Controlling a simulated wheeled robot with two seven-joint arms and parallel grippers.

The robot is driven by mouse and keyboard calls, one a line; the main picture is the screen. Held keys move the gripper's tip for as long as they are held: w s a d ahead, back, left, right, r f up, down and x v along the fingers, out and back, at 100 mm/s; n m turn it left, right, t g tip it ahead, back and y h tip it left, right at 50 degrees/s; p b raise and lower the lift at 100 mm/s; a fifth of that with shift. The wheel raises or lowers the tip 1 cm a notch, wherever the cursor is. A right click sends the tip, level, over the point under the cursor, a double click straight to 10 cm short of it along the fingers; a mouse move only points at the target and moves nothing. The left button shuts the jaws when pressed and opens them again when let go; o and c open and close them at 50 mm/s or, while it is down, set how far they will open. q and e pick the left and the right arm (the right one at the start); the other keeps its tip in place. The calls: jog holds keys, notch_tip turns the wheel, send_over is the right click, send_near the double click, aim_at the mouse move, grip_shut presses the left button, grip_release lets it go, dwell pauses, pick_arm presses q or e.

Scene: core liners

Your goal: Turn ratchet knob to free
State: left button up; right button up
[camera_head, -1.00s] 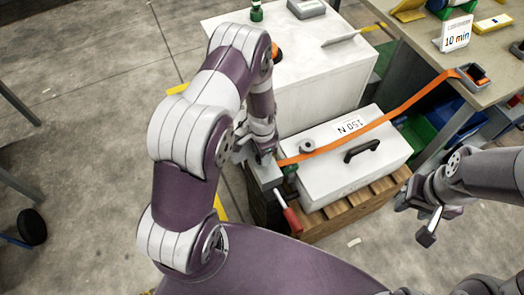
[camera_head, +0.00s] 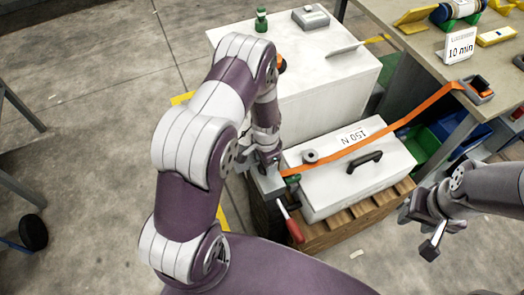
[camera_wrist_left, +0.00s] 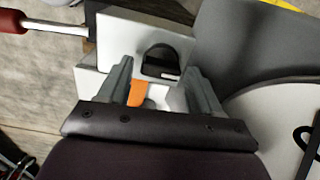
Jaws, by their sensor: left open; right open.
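The ratchet (camera_head: 270,184) is a grey block at the left end of the orange strap (camera_head: 390,130), with a red-handled lever (camera_head: 290,225) sticking out towards me. In the left wrist view, a dark round-topped knob (camera_wrist_left: 160,58) with a pale mark sits on a light plate. My left gripper (camera_wrist_left: 157,78) is open; its two fingers point at the knob from either side, and I cannot tell whether they touch it. In the head view the left gripper (camera_head: 268,160) is over the ratchet, and the knob is not clearly visible. My right gripper (camera_head: 424,230) is open and empty, right of the crate.
The strap runs over a white box (camera_head: 330,190) marked 150 N, with a black handle, on a wooden crate (camera_head: 345,222). A white cabinet (camera_head: 310,95) stands behind. A workbench (camera_head: 400,30) with a "10 min" sign (camera_head: 460,46) is at upper right.

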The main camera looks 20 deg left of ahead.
pick_arm(q)
jog(key=n, duration=0.2)
jog(key=n+b, duration=0.1)
jog(key=n, duration=0.1)
jog(key=shift+s+f, duration=0.1)
jog(key=shift+f, duration=0.15)
jog(key=n+b, duration=0.1)
jog(key=n, duration=0.3)
jog(key=n+b, duration=0.2)
jog(key=n, duration=0.2)
jog(key=n+b, duration=0.2)
jog(key=n, duration=0.2)
jog(key=shift+a+f+n, duration=0.1)
jog(key=shift+f+n, duration=0.15)
jog(key=shift+n, duration=0.05)
notch_tip(320, 180, up, 15)
jog(key=p, duration=0.3)
jog(key=s+d+r+m+t+p, duration=0.1)
jog(key=s+d+r+m+p, duration=0.1)
jog(key=s+r+m+p, duration=0.6)
notch_tip(320, 180, up, 6)
jog(key=shift+s+r+p, duration=0.15)
jog(key=shift+s+p, duration=0.55)
jog(key=shift+s, duration=0.5)
